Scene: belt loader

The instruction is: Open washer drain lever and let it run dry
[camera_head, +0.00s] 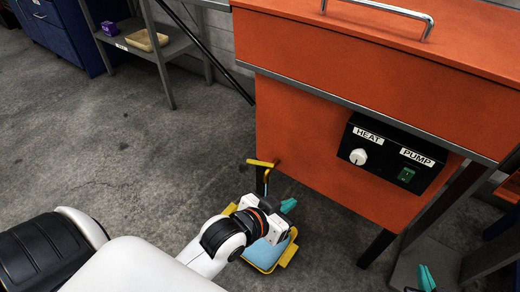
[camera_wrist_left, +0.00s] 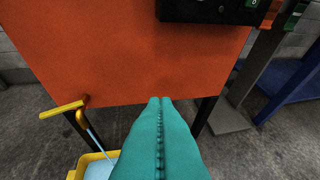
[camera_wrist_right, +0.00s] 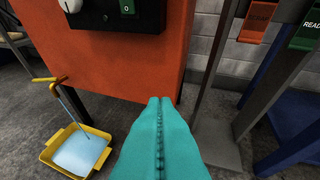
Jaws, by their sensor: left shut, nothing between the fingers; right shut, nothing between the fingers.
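The orange washer (camera_head: 330,150) has a drain with a yellow lever (camera_head: 260,163) low on its front. The lever sticks out to the left in the head view and shows in the left wrist view (camera_wrist_left: 62,110) and right wrist view (camera_wrist_right: 45,80). A thin blue stream (camera_wrist_right: 72,112) runs from the drain spout into a yellow tray (camera_wrist_right: 50,157) holding light-blue liquid. My left gripper (camera_head: 289,204), teal, is shut and empty, right of the lever and above the tray, apart from the lever. My right gripper (camera_head: 427,277) is shut and empty, low at the right.
A black panel (camera_head: 385,160) on the washer carries a white HEAT knob (camera_head: 358,157) and a green PUMP switch (camera_head: 406,174). A grey shelf (camera_head: 165,45) stands at the back left. The concrete floor left of the washer is clear.

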